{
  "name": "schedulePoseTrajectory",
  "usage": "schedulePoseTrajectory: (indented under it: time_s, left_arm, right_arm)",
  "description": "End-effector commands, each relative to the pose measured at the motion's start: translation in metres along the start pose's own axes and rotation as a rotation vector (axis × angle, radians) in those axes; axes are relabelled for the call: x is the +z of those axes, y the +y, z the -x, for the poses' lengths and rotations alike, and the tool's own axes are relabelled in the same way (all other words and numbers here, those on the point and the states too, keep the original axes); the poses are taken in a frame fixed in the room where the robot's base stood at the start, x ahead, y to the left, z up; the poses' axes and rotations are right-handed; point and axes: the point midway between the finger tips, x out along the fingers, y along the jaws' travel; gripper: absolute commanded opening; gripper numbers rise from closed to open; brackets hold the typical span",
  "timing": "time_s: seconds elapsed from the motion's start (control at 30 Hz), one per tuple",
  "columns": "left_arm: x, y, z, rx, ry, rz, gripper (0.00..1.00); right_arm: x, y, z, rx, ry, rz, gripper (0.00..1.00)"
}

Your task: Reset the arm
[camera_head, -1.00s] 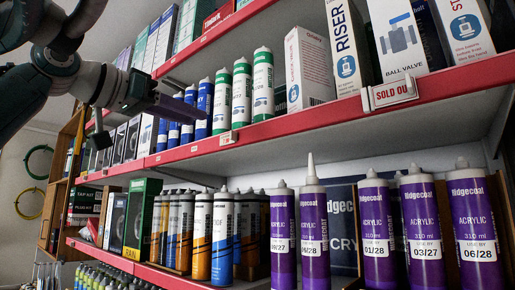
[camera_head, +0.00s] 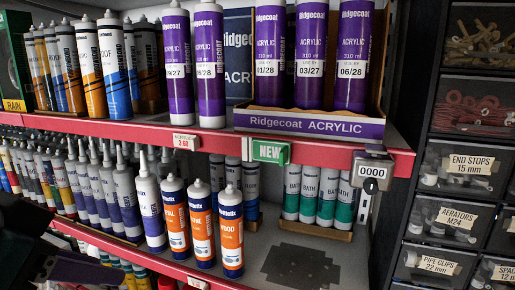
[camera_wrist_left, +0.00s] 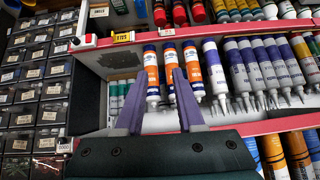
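My left gripper shows as a dark, partly cut-off shape (camera_head: 72,268) at the lower left of the head view, in front of the lower shelf. In the left wrist view its two purple fingers (camera_wrist_left: 159,80) stand apart with nothing held between them. That view is upside down. Orange-and-white tubes (camera_wrist_left: 151,68) show beyond and between the fingers, apart from them as far as I can tell. My right gripper is in neither view.
Purple Ridgecoat acrylic tubes (camera_head: 311,55) stand in a tray (camera_head: 310,124) on the upper red-edged shelf. Orange-labelled tubes (camera_head: 202,222) and green-and-white tubes (camera_head: 308,195) stand on the lower shelf, with bare shelf at its right. A grey holder (camera_head: 372,170) juts from the upper edge. Dark drawers (camera_head: 455,165) stand at right.

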Motion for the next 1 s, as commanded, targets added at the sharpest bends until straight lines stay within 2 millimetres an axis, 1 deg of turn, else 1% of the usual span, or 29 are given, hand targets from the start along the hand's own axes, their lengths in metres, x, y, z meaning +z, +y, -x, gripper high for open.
schedulePoseTrajectory:
  time_s: [0.03, 0.1, 0.2, 0.3, 0.47, 0.5, 0.53, 0.9, 1.0]
  left_arm:
    - [0.034, 0.015, 0.001, 0.003, -0.062, 0.019, 0.38]
    - [0.068, 0.029, 0.007, -0.007, -0.130, 0.041, 0.38]
    - [0.109, 0.043, 0.019, -0.025, -0.215, 0.072, 0.38]
    - [0.142, 0.055, 0.034, -0.043, -0.288, 0.105, 0.38]
    - [0.187, 0.068, 0.061, -0.078, -0.399, 0.157, 0.38]
    - [0.183, 0.068, 0.073, -0.086, -0.410, 0.164, 0.38]
    - [0.172, 0.067, 0.082, -0.087, -0.404, 0.161, 0.38]
    - [0.110, 0.063, 0.153, -0.085, -0.402, 0.157, 0.38]
    - [0.097, 0.062, 0.168, -0.085, -0.402, 0.157, 0.38]
  right_arm:
    - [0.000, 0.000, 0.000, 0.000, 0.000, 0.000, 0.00]
    - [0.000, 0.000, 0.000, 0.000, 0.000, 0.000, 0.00]
    - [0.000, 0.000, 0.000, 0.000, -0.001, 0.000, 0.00]
    - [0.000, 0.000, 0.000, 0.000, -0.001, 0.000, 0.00]
    - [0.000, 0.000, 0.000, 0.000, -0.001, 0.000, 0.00]
    - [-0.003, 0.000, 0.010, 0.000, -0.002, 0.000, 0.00]
    - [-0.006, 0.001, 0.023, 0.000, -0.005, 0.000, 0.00]
    - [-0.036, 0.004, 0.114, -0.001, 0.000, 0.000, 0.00]
    - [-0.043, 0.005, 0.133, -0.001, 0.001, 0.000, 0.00]
